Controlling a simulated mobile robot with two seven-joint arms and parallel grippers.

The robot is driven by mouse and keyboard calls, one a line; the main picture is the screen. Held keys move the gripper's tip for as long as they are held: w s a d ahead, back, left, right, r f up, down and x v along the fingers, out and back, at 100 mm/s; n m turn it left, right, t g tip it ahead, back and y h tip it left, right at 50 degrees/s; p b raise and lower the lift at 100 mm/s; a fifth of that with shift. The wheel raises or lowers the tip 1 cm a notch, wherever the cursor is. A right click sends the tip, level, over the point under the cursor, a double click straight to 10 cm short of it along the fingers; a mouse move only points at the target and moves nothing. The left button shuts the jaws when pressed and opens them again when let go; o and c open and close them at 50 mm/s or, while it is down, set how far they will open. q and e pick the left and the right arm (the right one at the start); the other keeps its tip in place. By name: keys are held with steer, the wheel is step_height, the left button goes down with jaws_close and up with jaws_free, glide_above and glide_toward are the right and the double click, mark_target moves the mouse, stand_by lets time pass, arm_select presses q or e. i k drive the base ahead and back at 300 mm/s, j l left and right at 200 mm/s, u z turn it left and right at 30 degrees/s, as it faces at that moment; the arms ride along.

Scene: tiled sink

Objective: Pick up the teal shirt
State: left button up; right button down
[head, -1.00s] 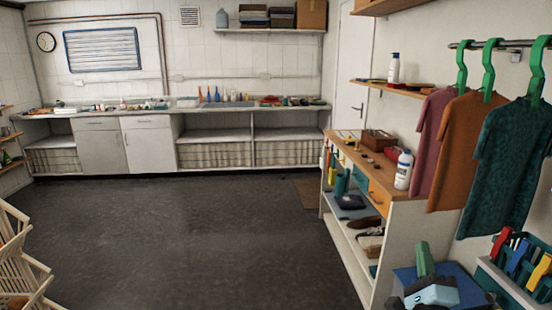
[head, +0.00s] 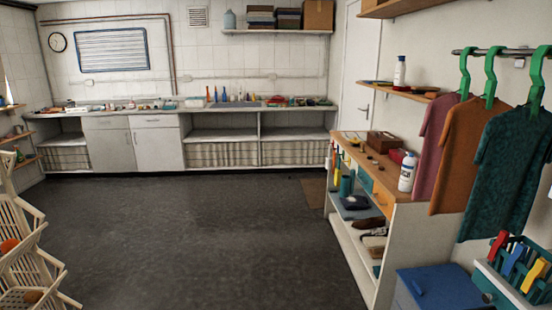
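The teal shirt (head: 508,165) hangs on a green hanger (head: 537,78) at the right edge of the head view. It is the nearest of three shirts on a wall rail (head: 508,50). An orange shirt (head: 461,150) hangs just behind it, and a pink shirt (head: 434,130) is beyond that, partly hidden. Neither of my grippers is in view.
Below the shirts are a blue box (head: 438,288) and a teal basket (head: 520,268) of coloured items. A shelf unit (head: 405,240) stands left of them. Cream stacked baskets (head: 25,270) are at lower left. The dark floor (head: 200,235) between is clear.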

mark_target(515, 147)
steer(key=z, duration=1.35)
steer(key=i+j+z, duration=0.25)
steer(key=i+j, duration=0.2)
steer(key=j, duration=0.25)
steer(key=i+j+z, duration=0.15)
steer(key=j, duration=0.25)
steer(key=i+j+z, duration=0.15)
steer(key=j, duration=0.25)
steer(key=i+j+z, duration=0.1)
steer(key=i+j, duration=0.15)
steer(key=j, duration=0.2)
steer(key=i+j+z, duration=0.15)
steer(key=j, duration=0.3)
steer(key=i+j+z, duration=0.15)
steer(key=j, duration=0.3)
steer(key=j+z, duration=0.1)
steer(key=j, duration=0.35)
steer(key=i, duration=0.05)
